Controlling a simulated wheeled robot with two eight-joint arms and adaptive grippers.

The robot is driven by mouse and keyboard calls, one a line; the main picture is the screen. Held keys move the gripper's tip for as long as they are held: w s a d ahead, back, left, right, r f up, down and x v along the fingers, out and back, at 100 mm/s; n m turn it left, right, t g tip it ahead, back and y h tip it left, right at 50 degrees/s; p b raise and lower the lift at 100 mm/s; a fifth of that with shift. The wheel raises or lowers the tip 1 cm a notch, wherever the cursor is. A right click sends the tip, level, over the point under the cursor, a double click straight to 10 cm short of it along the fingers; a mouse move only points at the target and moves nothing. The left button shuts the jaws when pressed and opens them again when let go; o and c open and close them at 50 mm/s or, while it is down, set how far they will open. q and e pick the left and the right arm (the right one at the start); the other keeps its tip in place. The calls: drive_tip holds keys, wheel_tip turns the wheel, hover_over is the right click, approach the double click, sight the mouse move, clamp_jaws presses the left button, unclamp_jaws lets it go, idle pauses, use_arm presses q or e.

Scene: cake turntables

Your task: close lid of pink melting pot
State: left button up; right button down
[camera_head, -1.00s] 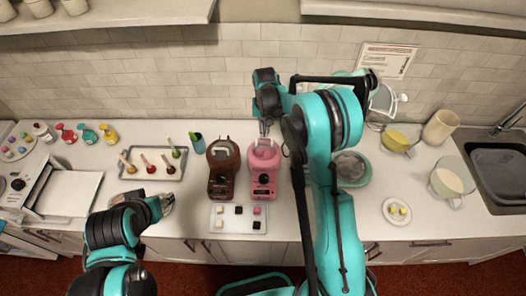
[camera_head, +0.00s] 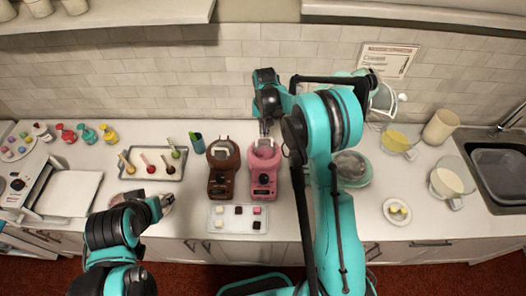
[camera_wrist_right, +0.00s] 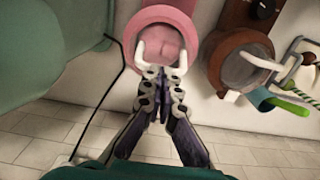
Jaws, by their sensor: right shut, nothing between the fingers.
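The pink melting pot (camera_head: 264,178) stands upright on the counter, right of the brown pot. In the right wrist view the pink pot (camera_wrist_right: 164,15) is at the top centre, with a white U-shaped handle (camera_wrist_right: 140,50) at its rim. I cannot tell clearly how far its lid is tilted. My right gripper (camera_head: 265,130) is behind the pot on the wall side. Its fingertips (camera_wrist_right: 162,75) are together and empty, close to or touching the handle between its two arms. My left gripper (camera_head: 162,205) hangs at the front left, away from the pot; its fingers are unclear.
The brown pot (camera_head: 222,180) stands close on the left. A tray (camera_head: 238,230) of small cubes lies in front. A tray of pops (camera_head: 150,176) and a cup (camera_head: 197,143) are further left. My right arm hides part of the counter on the right. The tiled wall is close behind.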

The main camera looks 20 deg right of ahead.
sight(264, 146)
drive_tip(key=shift+f+b, duration=0.6)
drive_tip(key=shift+f, duration=0.15)
drive_tip(key=shift+s+a+f+b, duration=0.15)
drive_tip(key=shift+s+f+b, duration=0.3)
drive_tip(key=shift+b, duration=0.1)
drive_tip(key=shift+s, duration=0.15)
drive_tip(key=shift+s+a+f+b, duration=0.15)
drive_tip(key=shift+s+f+b, duration=0.3)
drive_tip(key=shift+f+b, duration=0.25)
